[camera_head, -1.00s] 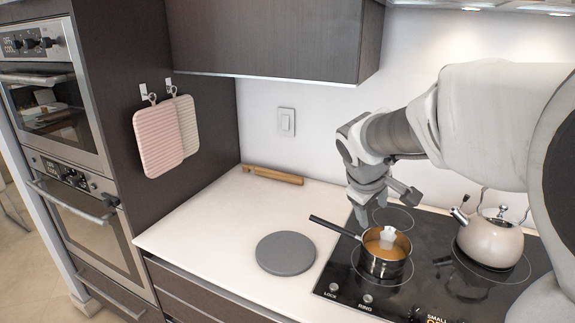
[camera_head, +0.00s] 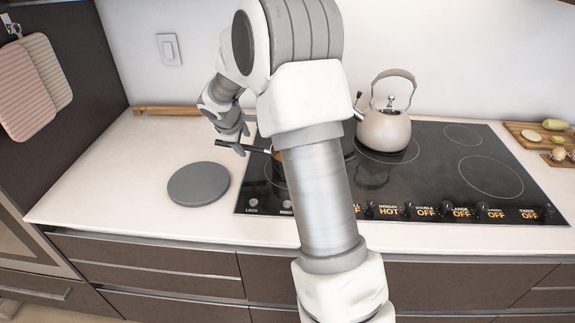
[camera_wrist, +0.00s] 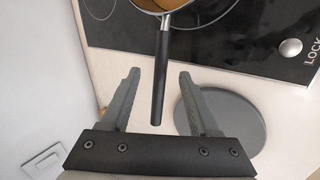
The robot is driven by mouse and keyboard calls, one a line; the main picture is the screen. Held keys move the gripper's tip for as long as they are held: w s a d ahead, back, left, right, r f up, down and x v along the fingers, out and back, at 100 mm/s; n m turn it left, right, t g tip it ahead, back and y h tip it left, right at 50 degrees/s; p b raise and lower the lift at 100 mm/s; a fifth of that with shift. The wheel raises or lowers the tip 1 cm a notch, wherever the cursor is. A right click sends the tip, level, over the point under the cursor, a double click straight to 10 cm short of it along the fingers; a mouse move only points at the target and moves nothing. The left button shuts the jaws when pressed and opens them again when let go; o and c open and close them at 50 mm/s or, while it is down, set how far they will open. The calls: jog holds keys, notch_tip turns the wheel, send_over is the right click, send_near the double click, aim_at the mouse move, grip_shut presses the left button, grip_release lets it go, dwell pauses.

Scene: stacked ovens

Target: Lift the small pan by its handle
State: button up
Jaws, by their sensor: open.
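The small pan's black handle (camera_head: 236,146) points left off the cooktop in the head view. My arm hides most of the pan's body there. In the wrist view the handle (camera_wrist: 161,75) runs down from the pan (camera_wrist: 163,4), and its end lies between my two open fingers. The pan's rim and light brown contents show at the top edge of that view. My gripper (camera_wrist: 162,98) is open, with one finger on each side of the handle and a gap on both sides. In the head view my gripper (camera_head: 240,142) is at the handle.
A round grey mat (camera_head: 198,184) lies on the white counter in front of the handle. A kettle (camera_head: 384,130) stands on the black cooktop (camera_head: 440,160) to the right. A wooden bar (camera_head: 170,110) lies by the wall. A cutting board (camera_head: 525,138) with food is far right.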

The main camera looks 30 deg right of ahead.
jog(key=shift+x, duration=3.85)
jog(key=shift+s, duration=0.1)
grip_shut()
jog(key=shift+d+r, duration=0.1)
jog(key=shift+r, duration=0.05)
